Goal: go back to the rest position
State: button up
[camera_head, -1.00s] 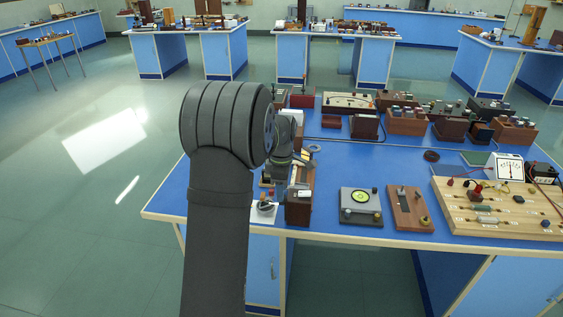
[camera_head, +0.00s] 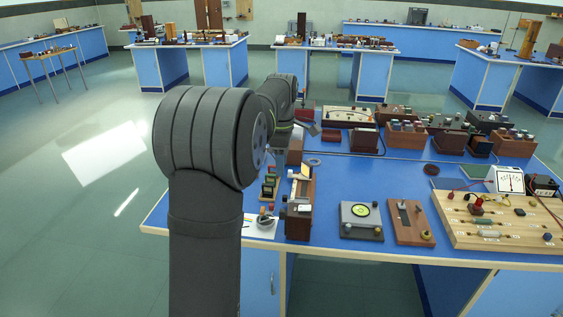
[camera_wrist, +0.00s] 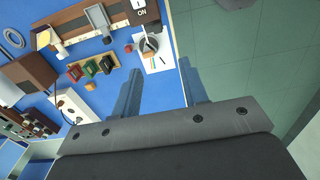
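My gripper (camera_wrist: 161,88) is open in the wrist view, its two grey fingers well apart with nothing between them. It is above the left edge of the blue bench (camera_wrist: 152,92), with the green floor showing to the right. In the head view my arm is bent at the left of the bench, raised above its surface. The gripper is largely hidden there behind my own arm links.
A brown instrument with a switch (camera_head: 299,208) stands at the bench's left front. A wooden circuit board (camera_head: 490,218) is at right. Floor left of the bench is clear.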

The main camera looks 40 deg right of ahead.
aim_at(282, 209)
jog(key=shift+f, duration=0.1)
dwell(0.3)
notch_tip(282, 209, down, 17)
jog(key=shift+f, duration=0.15)
dwell(0.5)
notch_tip(282, 209, up, 17)
jog(key=f, duration=1.7)
jog(key=shift+w+d, duration=0.25)
jog(key=shift+w, duration=0.05)
jog(key=shift+w+d, duration=0.3)
jog(key=shift+d, duration=0.05)
jog(key=shift+o, duration=0.4)
